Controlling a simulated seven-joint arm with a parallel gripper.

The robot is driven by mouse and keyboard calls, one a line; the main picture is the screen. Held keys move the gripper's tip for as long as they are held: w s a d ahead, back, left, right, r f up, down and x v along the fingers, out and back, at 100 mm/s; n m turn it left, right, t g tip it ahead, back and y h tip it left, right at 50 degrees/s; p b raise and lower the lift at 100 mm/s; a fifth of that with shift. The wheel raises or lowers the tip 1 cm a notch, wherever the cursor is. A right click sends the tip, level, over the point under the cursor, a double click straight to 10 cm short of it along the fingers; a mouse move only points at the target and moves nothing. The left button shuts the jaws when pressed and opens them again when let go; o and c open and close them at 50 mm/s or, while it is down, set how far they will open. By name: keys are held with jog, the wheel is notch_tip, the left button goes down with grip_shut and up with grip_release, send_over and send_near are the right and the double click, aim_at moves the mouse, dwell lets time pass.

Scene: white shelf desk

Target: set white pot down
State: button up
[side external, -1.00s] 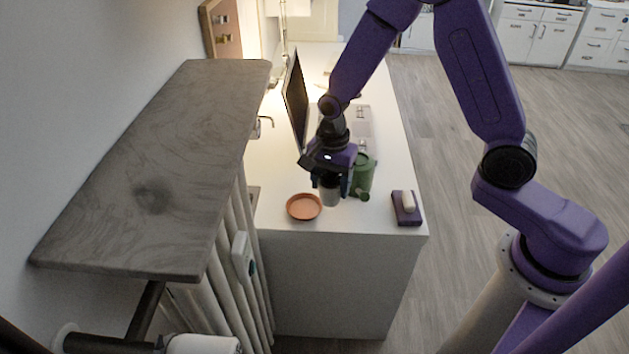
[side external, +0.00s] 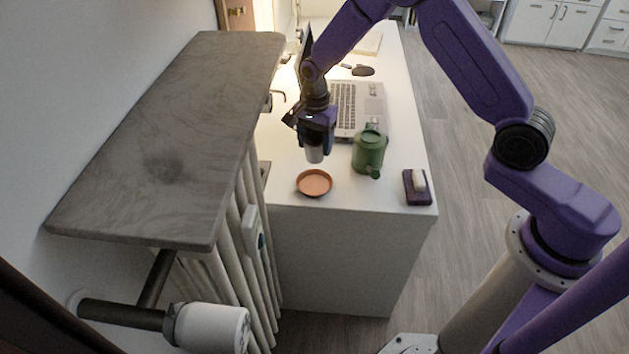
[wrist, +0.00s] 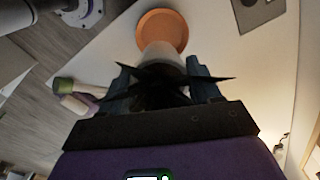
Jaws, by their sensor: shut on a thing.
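My gripper (side external: 316,136) is shut on the white pot (side external: 314,155) and holds it upright, apparently just above the desk. In the side view the pot hangs a little behind an orange-brown saucer (side external: 314,183), which lies empty near the desk's front edge. In the wrist view the white pot (wrist: 162,52) sits between the fingers of my gripper (wrist: 163,80), with dark pointed leaves over it. The saucer (wrist: 162,31) shows just beyond the pot, partly covered by its rim. The gap between pot and saucer is hard to judge.
A green watering can (side external: 369,152) stands to the right of the pot. A purple holder with a pale block (side external: 417,187) lies at the front right. A laptop (side external: 358,108) and a black mouse (side external: 363,71) are farther back. A grey shelf (side external: 165,135) juts out at left.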

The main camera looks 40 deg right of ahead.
jog(key=shift+w+f, duration=0.2)
jog(key=shift+f, duration=4.9)
jog(key=shift+f, duration=0.1)
jog(key=o, duration=1.3)
jog(key=shift+c, duration=0.2)
